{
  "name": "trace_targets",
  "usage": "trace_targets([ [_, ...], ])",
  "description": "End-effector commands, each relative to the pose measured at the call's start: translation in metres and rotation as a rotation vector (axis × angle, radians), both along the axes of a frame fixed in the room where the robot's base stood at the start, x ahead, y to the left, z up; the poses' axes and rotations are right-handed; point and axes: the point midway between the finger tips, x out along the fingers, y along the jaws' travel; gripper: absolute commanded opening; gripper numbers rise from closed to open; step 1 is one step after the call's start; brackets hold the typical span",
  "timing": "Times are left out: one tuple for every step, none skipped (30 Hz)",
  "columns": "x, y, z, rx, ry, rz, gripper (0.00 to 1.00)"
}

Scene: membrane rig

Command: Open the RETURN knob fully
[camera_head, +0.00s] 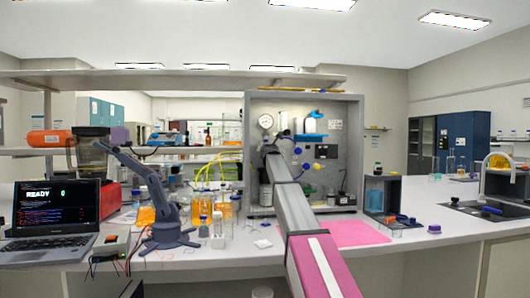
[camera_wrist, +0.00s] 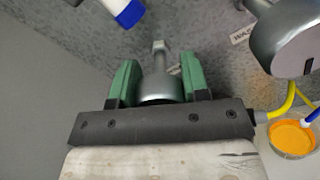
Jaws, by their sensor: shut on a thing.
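My gripper (camera_wrist: 160,75) shows in the wrist view with its two green fingers on either side of a silver knob (camera_wrist: 160,87) with a narrow stem. The fingers are shut on this knob. I cannot read any label on it, so I cannot confirm that it is the RETURN knob. In the head view my arm reaches the grey rig panel (camera_head: 337,188) and hides most of the gripper and the held knob.
Blue-tipped parts (camera_head: 297,151) stick out of the panel just right of my arm. In the wrist view, a white part with a blue end (camera_wrist: 126,12), a large silver body (camera_wrist: 285,38) and a yellow tube (camera_wrist: 284,104) are close by. A pink mat (camera_head: 358,233) lies below.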

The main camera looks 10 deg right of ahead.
Motion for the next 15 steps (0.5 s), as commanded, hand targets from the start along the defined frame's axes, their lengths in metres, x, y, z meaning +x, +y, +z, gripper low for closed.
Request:
trace_targets([
  [-0.0008, 0.0005, -0.0016, -0.009, 0.003, 0.001, 0.18],
  [-0.0009, 0.0004, -0.0017, -0.014, 0.003, 0.000, 0.18],
  [-0.0009, 0.0004, -0.0017, -0.019, 0.003, 0.000, 0.18],
  [-0.0009, 0.0004, -0.0017, -0.023, 0.003, 0.000, 0.18],
  [-0.0009, 0.0005, -0.0018, -0.025, 0.003, 0.000, 0.18],
  [-0.0009, 0.0005, -0.0018, -0.027, 0.003, 0.000, 0.18],
  [-0.0009, 0.0005, -0.0018, -0.029, 0.003, 0.000, 0.18],
  [-0.0009, 0.0005, -0.0018, -0.029, 0.003, 0.000, 0.18],
  [-0.0009, 0.0005, -0.0018, -0.030, 0.003, 0.000, 0.18],
  [-0.0009, 0.0005, -0.0018, -0.030, 0.003, 0.000, 0.18],
  [-0.0009, 0.0004, -0.0018, -0.030, 0.003, 0.000, 0.18],
  [-0.0009, 0.0004, -0.0018, -0.030, 0.003, 0.000, 0.18],
  [-0.0009, 0.0004, -0.0018, -0.030, 0.003, 0.000, 0.18],
  [-0.0010, 0.0004, -0.0018, -0.030, 0.003, 0.000, 0.18],
  [-0.0010, 0.0004, -0.0018, -0.030, 0.004, 0.000, 0.18],
])
